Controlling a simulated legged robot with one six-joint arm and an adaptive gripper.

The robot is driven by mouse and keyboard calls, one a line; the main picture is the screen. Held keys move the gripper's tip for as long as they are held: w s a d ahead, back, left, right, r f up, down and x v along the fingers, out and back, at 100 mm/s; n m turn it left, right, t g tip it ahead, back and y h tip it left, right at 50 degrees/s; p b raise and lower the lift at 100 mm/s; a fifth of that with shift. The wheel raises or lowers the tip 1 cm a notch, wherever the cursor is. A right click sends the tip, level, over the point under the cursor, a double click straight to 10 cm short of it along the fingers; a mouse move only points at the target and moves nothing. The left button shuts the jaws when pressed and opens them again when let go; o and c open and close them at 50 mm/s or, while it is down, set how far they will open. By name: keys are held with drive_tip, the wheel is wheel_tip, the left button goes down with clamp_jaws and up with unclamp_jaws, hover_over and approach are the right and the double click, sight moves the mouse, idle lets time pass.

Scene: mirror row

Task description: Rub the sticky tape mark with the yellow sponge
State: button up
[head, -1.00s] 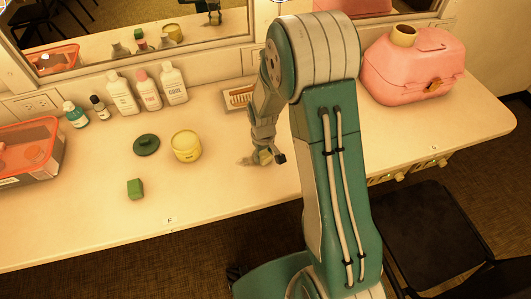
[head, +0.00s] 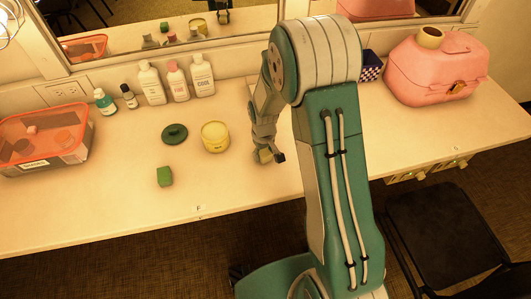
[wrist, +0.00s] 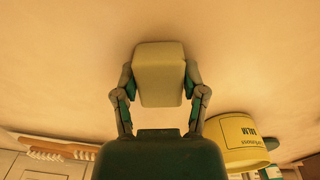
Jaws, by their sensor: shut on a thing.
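The pale yellow sponge (wrist: 160,75) is held between both fingers of my gripper (wrist: 160,88) in the wrist view. My gripper is shut on its two sides. In the head view the sponge (head: 264,156) shows as a small pale patch at the fingertips of my gripper (head: 269,155), low over the counter, to the right of the yellow tub. I cannot tell whether the sponge touches the counter. I cannot make out the sticky tape mark in either view.
The open yellow tub (head: 215,137), its dark green lid (head: 175,133) and a green block (head: 164,177) stand left of my gripper. Several bottles (head: 176,82) line the mirror. An orange-rimmed bin (head: 45,135) is far left, a pink case (head: 432,75) right. The front counter is clear.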

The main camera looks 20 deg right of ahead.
drive_tip(key=shift+a, duration=0.3)
wheel_tip(320, 180, up, 3)
drive_tip(key=shift+a+f, duration=0.15)
drive_tip(key=shift+f, duration=0.05)
drive_tip(key=shift+d+r, duration=0.25)
drive_tip(key=shift+r, duration=0.3)
drive_tip(key=shift+d+r, duration=0.2)
drive_tip(key=shift+r, duration=0.35)
drive_tip(key=shift+a+r, duration=0.1)
drive_tip(key=shift+r, duration=0.65)
drive_tip(key=shift+a+r, duration=0.3)
drive_tip(key=shift+r, duration=0.55)
drive_tip(key=shift+d+r, duration=0.1)
drive_tip(key=shift+d, duration=0.05)
drive_tip(key=shift+d, duration=0.1)
